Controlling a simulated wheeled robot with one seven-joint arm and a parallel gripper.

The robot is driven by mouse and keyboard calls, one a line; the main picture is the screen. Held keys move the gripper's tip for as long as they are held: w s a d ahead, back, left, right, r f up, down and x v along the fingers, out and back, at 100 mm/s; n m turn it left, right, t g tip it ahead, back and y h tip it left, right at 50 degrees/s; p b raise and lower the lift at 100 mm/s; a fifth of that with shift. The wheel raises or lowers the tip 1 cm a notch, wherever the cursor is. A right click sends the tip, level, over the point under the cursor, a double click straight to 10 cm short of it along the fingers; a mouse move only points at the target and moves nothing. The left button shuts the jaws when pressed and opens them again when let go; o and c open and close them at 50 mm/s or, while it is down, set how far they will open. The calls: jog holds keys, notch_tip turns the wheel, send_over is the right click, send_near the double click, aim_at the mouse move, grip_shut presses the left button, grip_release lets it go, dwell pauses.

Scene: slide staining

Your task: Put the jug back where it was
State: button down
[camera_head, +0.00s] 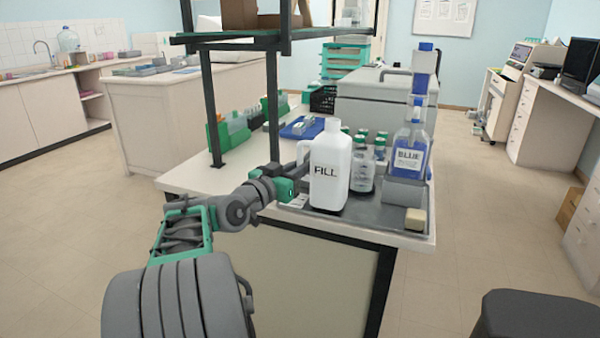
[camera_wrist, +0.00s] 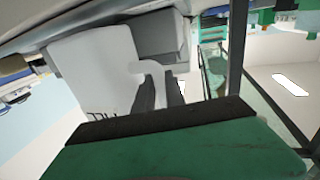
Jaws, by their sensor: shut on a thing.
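The jug is a white bottle with a side handle marked "FILL" (camera_head: 330,172). It stands upright at the front of the grey tray (camera_head: 385,219); whether its base touches the tray is hard to tell. My gripper (camera_head: 298,172) reaches in from the left and is shut on the jug's handle. In the wrist view the jug (camera_wrist: 95,72) fills the upper left, tilted by the camera's angle, with its handle between the dark fingers (camera_wrist: 162,92). The handle is partly hidden by the gripper in the head view.
Clear bottles (camera_head: 362,170) stand just behind the jug. A small tan block (camera_head: 415,219) lies at the tray's front right. A dark shelf post (camera_head: 211,110) rises left of my gripper, with a shelf overhead.

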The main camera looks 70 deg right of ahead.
jog(key=shift+f, duration=0.45)
jog(key=c, duration=1.4)
grip_release()
